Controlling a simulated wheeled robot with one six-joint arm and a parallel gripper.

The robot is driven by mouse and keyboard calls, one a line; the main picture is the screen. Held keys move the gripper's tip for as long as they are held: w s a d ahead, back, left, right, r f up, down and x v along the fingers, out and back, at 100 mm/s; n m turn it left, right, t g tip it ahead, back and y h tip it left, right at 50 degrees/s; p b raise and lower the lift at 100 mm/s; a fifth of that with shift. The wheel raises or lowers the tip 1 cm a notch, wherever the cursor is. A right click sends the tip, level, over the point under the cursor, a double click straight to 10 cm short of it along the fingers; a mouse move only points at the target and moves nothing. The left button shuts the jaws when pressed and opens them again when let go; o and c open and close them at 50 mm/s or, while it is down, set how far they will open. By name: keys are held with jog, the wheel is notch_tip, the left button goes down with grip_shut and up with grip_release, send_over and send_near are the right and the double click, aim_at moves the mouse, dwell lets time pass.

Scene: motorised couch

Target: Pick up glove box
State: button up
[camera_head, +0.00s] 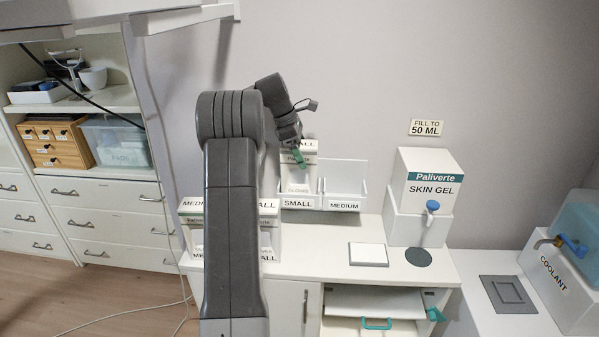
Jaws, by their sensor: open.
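A white glove box with a green band (298,180) stands upright in the holder slot labelled SMALL (298,202). My gripper (299,156) is at the top of this box and covers part of its front. The view is too small to tell whether it touches the box. My gripper is open. More glove boxes (268,228), with SMALL and MEDIUM labels, are at the left end of the white counter. My arm hides their middle. The holder slot labelled MEDIUM (344,205) looks empty.
The counter (330,255) carries a white square plate (368,254), a dark round disc (418,257) and a Skin Gel dispenser (427,200) at right. A partly open drawer (375,303) sits below. A coolant container (565,265) stands far right. Shelves (85,170) are at left.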

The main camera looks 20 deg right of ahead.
jog(key=c, duration=1.7)
